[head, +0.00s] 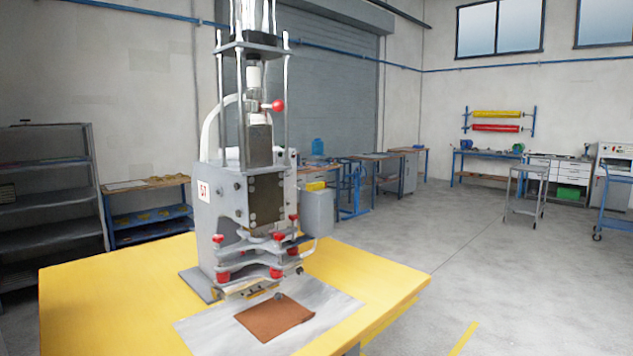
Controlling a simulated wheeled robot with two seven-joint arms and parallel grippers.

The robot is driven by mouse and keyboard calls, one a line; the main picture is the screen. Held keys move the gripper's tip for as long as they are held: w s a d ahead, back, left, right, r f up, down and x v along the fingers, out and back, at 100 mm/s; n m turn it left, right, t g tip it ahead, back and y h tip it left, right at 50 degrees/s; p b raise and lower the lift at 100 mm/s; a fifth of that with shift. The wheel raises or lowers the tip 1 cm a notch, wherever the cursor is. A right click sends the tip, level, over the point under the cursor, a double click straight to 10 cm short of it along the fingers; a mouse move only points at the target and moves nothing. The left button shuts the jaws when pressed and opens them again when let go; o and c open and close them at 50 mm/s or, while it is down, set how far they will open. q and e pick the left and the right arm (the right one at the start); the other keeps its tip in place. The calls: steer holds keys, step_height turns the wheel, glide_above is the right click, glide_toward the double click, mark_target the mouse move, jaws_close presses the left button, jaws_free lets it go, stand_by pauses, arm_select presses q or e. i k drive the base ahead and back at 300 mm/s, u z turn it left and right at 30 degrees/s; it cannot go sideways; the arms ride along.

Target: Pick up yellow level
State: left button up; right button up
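A long yellow bar (497,114), which looks like the yellow level, lies across a blue wall rack at the far right back. It is small and far off, so its details cannot be made out. A similar red bar (496,128) is just below it. A small yellow object (315,186) sits on a grey box behind the press; I cannot tell what it is. Neither of my grippers shows in the head view.
A yellow table (110,290) with a tall press machine (240,200) and a brown sheet (274,317) stands close in front. Workbenches line the back. A grey cart (525,190) stands before the rack's bench. The grey floor (470,240) at right is open.

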mark_target(313, 187)
steer(key=z, duration=1.05)
steer(key=i, duration=2.8)
steer(key=u, duration=2)
